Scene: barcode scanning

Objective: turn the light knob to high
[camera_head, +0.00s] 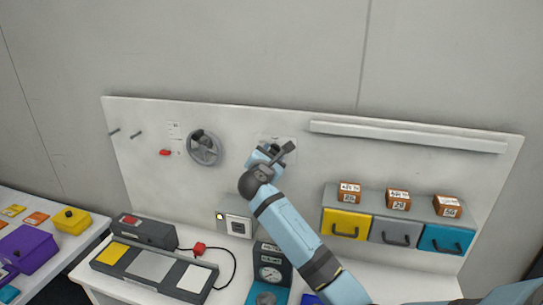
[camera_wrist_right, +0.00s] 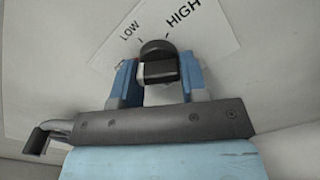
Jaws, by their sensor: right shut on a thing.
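The light knob (camera_wrist_right: 155,47) is dark and round-topped, on a white label (camera_wrist_right: 215,35) printed LOW to its upper left and HIGH to its upper right. My right gripper (camera_wrist_right: 158,75) has its blue fingers either side of the knob's grip and is shut on it. I cannot clearly tell which marking the knob points at. In the head view my right gripper (camera_head: 266,157) reaches up to the knob at the middle of the wall panel and mostly hides it. My left gripper is not in view.
A grey handwheel (camera_head: 204,148) and a red switch (camera_head: 165,153) are on the panel to the left. Yellow (camera_head: 345,226), grey (camera_head: 396,233) and blue (camera_head: 447,241) drawers, with small brown boxes on top, are to the right. A scale (camera_head: 270,272) stands below my arm.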

